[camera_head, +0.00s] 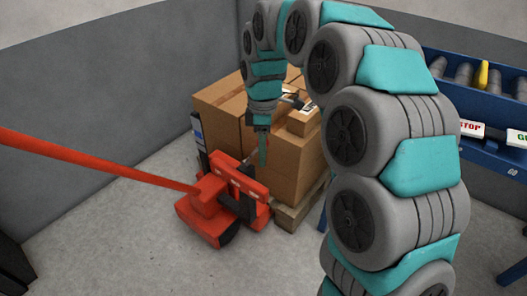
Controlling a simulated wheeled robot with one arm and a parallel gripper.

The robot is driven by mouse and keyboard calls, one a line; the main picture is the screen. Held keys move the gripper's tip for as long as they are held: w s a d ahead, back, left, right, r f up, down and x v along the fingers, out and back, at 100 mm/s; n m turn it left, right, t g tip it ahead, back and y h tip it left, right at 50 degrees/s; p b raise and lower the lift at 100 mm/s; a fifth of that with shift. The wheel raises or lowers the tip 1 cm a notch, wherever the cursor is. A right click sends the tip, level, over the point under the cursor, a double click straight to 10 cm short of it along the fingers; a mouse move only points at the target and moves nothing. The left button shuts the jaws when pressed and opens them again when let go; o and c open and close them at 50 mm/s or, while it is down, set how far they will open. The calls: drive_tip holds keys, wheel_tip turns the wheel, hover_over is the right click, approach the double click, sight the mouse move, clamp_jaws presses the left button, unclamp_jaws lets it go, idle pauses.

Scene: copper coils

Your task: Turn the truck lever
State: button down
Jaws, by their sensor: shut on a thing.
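The red pallet truck (212,205) stands on the floor at the lower middle, in front of a wooden pallet. Its long red handle bar (95,160) slopes from the left edge down to the truck body. My gripper (263,150) points down just above and behind the truck's upright red part. It is shut on the truck lever, a small part mostly hidden by the fingers, so its angle cannot be told.
Stacked cardboard boxes (290,165) on the pallet (298,210) stand close behind my gripper. A blue roller conveyor (490,105) with STOP and green signs is at the right. Grey walls close off the back and left.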

sight(249, 158)
drive_tip(key=shift+w+a+r+p, duration=0.3)
drive_tip(key=shift+w+a+r, duration=0.3)
drive_tip(key=shift+a+r, duration=0.1)
drive_tip(key=shift+w+a+r, duration=0.2)
drive_tip(key=shift+w+a, duration=0.15)
drive_tip(key=shift+a, duration=0.1)
drive_tip(key=shift+w+a+r, duration=0.2)
drive_tip(key=shift+w+a, duration=0.15)
drive_tip(key=shift+a, duration=0.1)
drive_tip(key=shift+w+a+p, duration=0.2)
drive_tip(key=shift+a+p, duration=0.15)
drive_tip(key=shift+c, duration=2.4)
unclamp_jaws()
wheel_tip(249, 158, up, 8)
drive_tip(key=w, duration=0.1)
drive_tip(key=shift+f+b, duration=0.2)
drive_tip(key=shift+b, duration=0.1)
